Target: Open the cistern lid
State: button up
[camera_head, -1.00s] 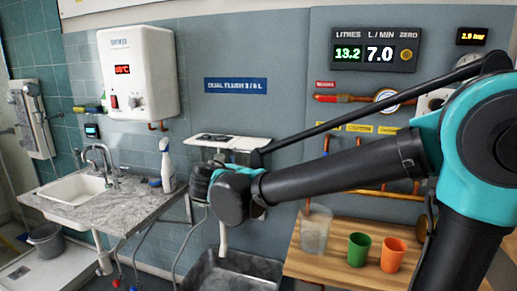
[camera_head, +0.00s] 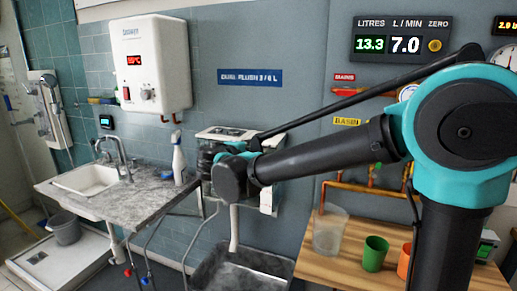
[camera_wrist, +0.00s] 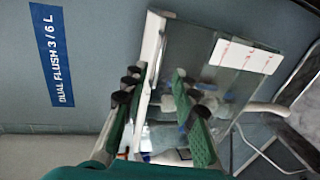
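The cistern is a clear-fronted box on the wall under the dual flush sign. Its white lid (camera_head: 228,133) has a dark panel on top and looks closed in the head view. In the wrist view the lid (camera_wrist: 153,40) is a narrow white strip, with the clear front (camera_wrist: 205,75) to its right. My gripper (camera_head: 207,155) is at the lid's front left in the head view. In the wrist view my gripper (camera_wrist: 155,100) is open, one finger on each side of the lid strip. I cannot tell whether either finger touches it. My arm hides part of the cistern.
A sink counter (camera_head: 130,200) with a spray bottle (camera_head: 178,160) stands left of the cistern. A dark basin (camera_head: 245,272) is below. A wooden bench (camera_head: 330,265) at right holds a clear jug (camera_head: 330,232), a green cup (camera_head: 374,254) and an orange cup (camera_head: 404,262).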

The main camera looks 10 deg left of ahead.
aim_at(258, 147)
jog(key=x, duration=0.7)
jog(key=shift+w, duration=0.2)
grip_shut()
